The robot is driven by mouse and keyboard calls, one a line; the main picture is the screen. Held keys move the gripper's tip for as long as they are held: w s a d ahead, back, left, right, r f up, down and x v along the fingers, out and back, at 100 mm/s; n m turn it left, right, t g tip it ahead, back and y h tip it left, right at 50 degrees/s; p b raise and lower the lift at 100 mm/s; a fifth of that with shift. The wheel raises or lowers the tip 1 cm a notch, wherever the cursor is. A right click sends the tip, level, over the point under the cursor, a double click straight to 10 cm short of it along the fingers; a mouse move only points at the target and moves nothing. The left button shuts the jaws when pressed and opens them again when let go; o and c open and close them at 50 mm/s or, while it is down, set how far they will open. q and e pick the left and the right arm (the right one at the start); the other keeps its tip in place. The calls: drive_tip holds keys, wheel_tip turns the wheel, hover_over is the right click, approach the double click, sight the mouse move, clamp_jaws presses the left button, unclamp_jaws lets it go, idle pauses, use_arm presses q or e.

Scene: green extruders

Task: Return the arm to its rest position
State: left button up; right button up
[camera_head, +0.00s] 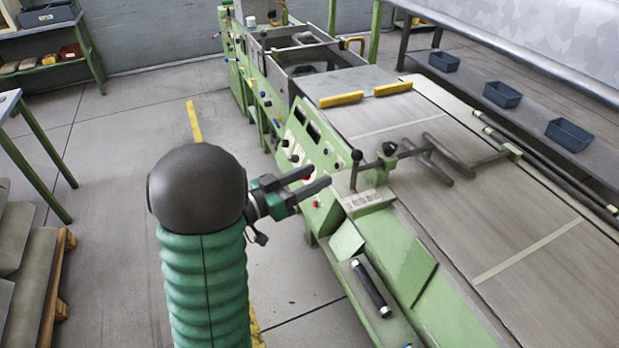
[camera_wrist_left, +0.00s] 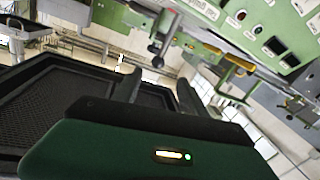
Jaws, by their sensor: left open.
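My left arm, with a green ribbed sleeve and a dark round joint, rises from the bottom of the head view. My left gripper (camera_head: 322,179) points right toward the green machine's control panel (camera_head: 308,160). Its two dark fingers are apart with nothing between them. In the left wrist view the fingers (camera_wrist_left: 160,90) also stand apart and empty, with the tilted panel (camera_wrist_left: 262,30) beyond them. From the head view I cannot tell whether the fingertips touch the panel. My right gripper is in neither view.
A black-knobbed lever (camera_head: 355,172) stands close right of my gripper. The machine's long grey bed (camera_head: 500,215) fills the right, with yellow blocks (camera_head: 341,99) on it. Blue bins (camera_head: 502,95) sit on a shelf behind. Open floor (camera_head: 110,200) lies left of my arm.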

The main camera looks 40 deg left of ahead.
use_arm(q)
drive_tip(key=shift+s, duration=0.35)
drive_tip(key=w+d+f+n+g+y+p, duration=0.1)
drive_tip(key=w+d+f+g+y+p, duration=0.3)
drive_tip(key=w+g+y+p, duration=0.15)
drive_tip(key=s+d+f+m+g+h+p, duration=0.1)
drive_tip(key=s+d+f+g, duration=0.5)
drive_tip(key=s+d, duration=0.8)
drive_tip(key=d+g+h+p, duration=0.1)
drive_tip(key=d+g+p, duration=0.1)
drive_tip(key=g, duration=0.1)
drive_tip(key=shift+s, duration=0.3)
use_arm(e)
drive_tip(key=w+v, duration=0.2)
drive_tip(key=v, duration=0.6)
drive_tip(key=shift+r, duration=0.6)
use_arm(q)
drive_tip(key=shift+g, duration=0.25)
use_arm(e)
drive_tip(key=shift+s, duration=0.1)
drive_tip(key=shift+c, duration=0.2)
